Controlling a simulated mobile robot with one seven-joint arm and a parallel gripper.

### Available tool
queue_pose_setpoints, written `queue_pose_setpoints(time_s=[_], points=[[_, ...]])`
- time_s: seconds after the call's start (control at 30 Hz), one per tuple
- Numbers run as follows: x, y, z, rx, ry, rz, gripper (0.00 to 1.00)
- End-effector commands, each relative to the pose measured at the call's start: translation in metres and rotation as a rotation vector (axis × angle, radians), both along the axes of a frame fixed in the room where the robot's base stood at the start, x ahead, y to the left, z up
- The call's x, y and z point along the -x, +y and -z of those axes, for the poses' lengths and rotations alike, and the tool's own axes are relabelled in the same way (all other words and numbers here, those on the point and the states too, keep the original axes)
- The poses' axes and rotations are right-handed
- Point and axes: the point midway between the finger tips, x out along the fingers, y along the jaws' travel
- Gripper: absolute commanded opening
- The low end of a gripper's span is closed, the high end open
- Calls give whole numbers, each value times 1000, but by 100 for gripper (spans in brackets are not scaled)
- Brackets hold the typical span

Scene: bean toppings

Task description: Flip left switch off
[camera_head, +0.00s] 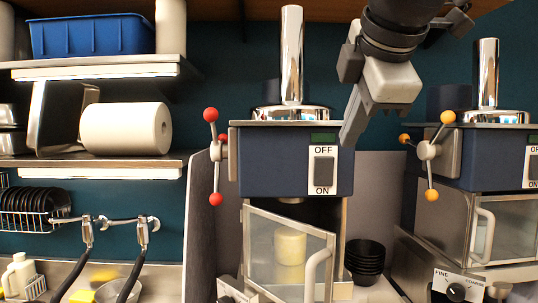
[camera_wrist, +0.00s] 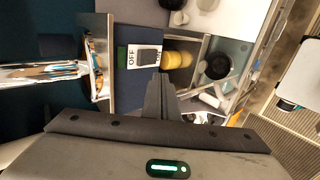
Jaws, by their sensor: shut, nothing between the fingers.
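The left switch (camera_head: 323,172) is a dark rocker on a white plate, OFF above and ON below, on the front of the left blue machine (camera_head: 270,172). I cannot tell which way the rocker is tipped. My gripper (camera_head: 347,138) is shut and empty, pointing down beside the upper right of the plate. In the wrist view the shut fingers (camera_wrist: 160,80) reach toward the switch (camera_wrist: 148,57), just below it in the picture. Whether they touch it cannot be told.
Below the switch is a glass door (camera_head: 290,255), standing ajar, with a yellow container (camera_head: 290,247) behind it. Black bowls (camera_head: 365,262) are stacked to its right. A red-knobbed handle (camera_head: 214,155) is on the machine's left. A second machine (camera_head: 480,155) with orange knobs stands at right.

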Motion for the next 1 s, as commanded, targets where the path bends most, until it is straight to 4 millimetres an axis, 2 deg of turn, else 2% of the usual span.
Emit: queue_pose_setpoints(time_s=[0.17, 0.57, 0.8, 1.0], points=[[-12, 0, 12, -1, 4, 1, 0], [-75, 0, 67, -1, 5, 2, 0], [-107, 0, 60, -2, 2, 1, 0], [-114, 0, 60, -2, 0, 1, 0]])
